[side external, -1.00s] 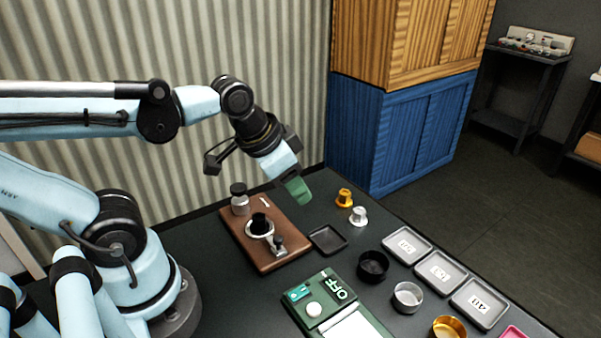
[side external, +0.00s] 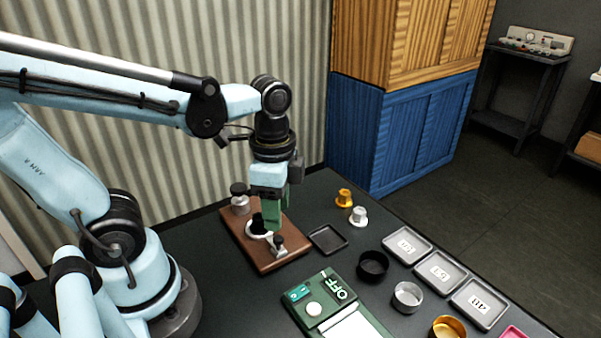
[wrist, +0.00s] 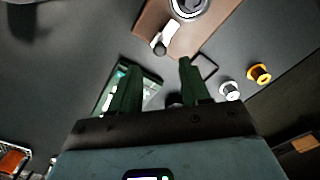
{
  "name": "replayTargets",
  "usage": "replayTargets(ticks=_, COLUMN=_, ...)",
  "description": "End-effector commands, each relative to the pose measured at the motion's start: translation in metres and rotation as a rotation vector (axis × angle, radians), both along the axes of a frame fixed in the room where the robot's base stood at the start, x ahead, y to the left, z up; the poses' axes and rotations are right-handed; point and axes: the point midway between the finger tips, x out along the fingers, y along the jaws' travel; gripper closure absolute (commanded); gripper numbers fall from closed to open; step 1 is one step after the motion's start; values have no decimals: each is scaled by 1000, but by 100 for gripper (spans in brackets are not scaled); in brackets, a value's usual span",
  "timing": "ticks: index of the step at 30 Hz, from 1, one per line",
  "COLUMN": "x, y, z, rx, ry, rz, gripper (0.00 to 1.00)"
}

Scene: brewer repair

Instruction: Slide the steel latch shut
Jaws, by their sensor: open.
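The steel latch (side external: 279,250), a small metal piece with a dark knob, sits near the front end of the brown board (side external: 262,265). In the wrist view the latch (wrist: 159,43) shows on the board's edge, beside a round metal ring fitting (wrist: 188,8). My gripper (side external: 272,228) points down above the board, just behind the latch in the side view, and partly hides the ring fitting. In the wrist view its two green fingers are apart with nothing between them, and the latch lies beyond their tips. I cannot tell the latch's exact position along its slide.
A steel cylinder with a dark top (side external: 239,198) stands at the board's back. A dark square tray (side external: 328,239) lies right of the board. The green device marked OFF (side external: 330,300) is in front. Gold (side external: 344,197) and silver (side external: 358,215) capsules, several cups and labelled trays stand further right.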

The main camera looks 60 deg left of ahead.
Motion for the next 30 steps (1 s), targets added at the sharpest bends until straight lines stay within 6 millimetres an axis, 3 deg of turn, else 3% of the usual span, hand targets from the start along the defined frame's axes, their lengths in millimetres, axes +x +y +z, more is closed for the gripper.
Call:
replayTargets(ticks=15, x=1, y=0, z=-52, rx=-1, ry=-1, rz=1, gripper=54)
replayTargets(ticks=30, x=0, y=0, z=-61, rx=-1, ry=-1, rz=0, gripper=54)
